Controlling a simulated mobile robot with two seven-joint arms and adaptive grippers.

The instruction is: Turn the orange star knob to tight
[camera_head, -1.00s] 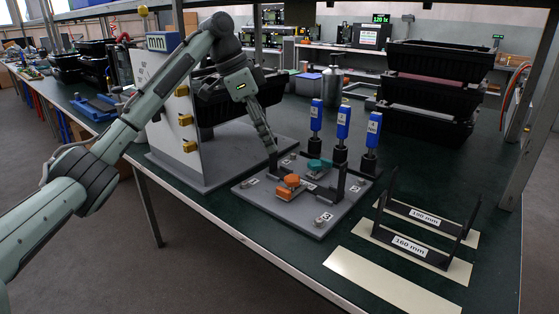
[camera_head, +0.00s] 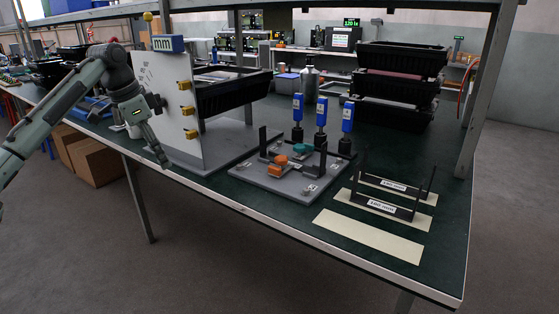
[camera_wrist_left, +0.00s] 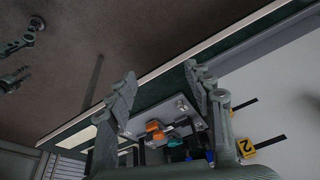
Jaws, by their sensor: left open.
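The orange star knob (camera_head: 281,160) sits on the grey fixture plate (camera_head: 262,181) on the bench. A teal knob (camera_head: 302,148) is just behind it to the right. The orange knob (camera_wrist_left: 154,127) and teal knob (camera_wrist_left: 175,142) also show in the left wrist view, beyond the fingers. My left gripper (camera_head: 163,161) is in the air at the bench's left front edge, well left of the orange knob and apart from it. Its fingers (camera_wrist_left: 161,72) are spread and empty.
A white panel (camera_head: 172,100) with yellow tabs stands between my left gripper and the plate. Blue-topped posts (camera_head: 321,114) stand behind the plate. Black upright brackets (camera_head: 383,207) are to its right. Stacked black bins (camera_head: 400,85) stand at the back right.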

